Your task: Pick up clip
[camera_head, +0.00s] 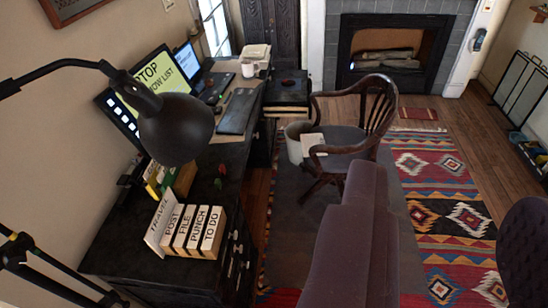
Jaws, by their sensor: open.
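I cannot make out a clip for certain. A small dark item (218,183) lies on the black desk (125,245), behind a row of white-fronted boxes marked POST, FILE, PUNCH and TO DO (193,230). It is too small to identify. My gripper does not show in this view.
A black desk lamp (175,128) hangs over the desk in front of a monitor (160,72). A black jointed arm-like thing (45,262) is at lower left. A wooden chair (345,140) and purple armchair (350,245) stand right of the desk.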

